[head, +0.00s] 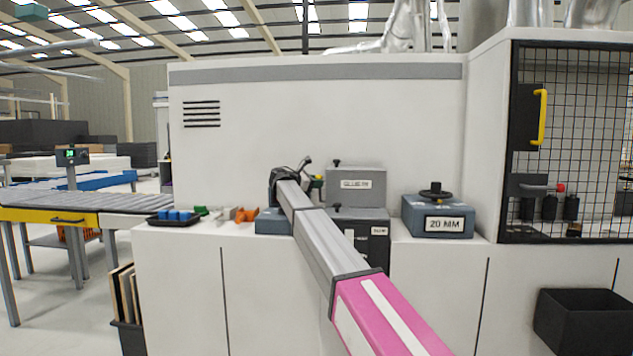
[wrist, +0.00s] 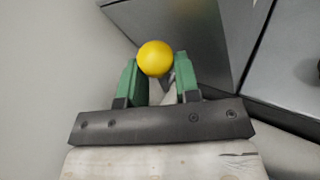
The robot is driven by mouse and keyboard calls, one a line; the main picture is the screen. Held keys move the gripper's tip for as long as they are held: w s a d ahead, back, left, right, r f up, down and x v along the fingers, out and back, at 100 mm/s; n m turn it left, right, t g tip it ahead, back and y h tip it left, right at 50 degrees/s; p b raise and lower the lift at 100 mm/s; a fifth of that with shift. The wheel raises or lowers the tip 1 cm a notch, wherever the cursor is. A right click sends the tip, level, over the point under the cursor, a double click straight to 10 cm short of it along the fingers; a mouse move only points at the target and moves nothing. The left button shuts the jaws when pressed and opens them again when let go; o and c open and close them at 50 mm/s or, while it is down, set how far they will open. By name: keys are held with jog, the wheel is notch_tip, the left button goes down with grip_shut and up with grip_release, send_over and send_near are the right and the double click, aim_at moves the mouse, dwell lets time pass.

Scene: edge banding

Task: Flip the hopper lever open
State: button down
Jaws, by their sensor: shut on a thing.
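A yellow ball knob (wrist: 155,58) sits between the green fingers of my gripper (wrist: 157,78) in the wrist view. My gripper is shut on this knob, the end of the hopper lever; the lever's rod is mostly hidden behind the fingers. In the head view my gripper (head: 317,183) is at the left side of the grey hopper box (head: 357,183), whose label seems to read "GLUE". My arm covers much of the area beneath, and the lever's angle cannot be made out.
A darker box (head: 375,245) stands below the hopper. A blue-grey box (head: 437,217) labelled "20 MM" with a handwheel is to the right. A tray with blue blocks (head: 174,217) and an orange tool (head: 245,215) lie left on the ledge. A white wall (head: 320,120) rises behind.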

jog(key=s+f, duration=0.4)
jog(key=f, duration=0.1)
jog(key=shift+s, duration=0.2)
dwell(0.6)
jog(key=shift+d+f, duration=0.1)
jog(key=shift+f, duration=0.15)
jog(key=shift+d, duration=0.1)
dwell(0.6)
jog(key=c, duration=1.1)
grip_release()
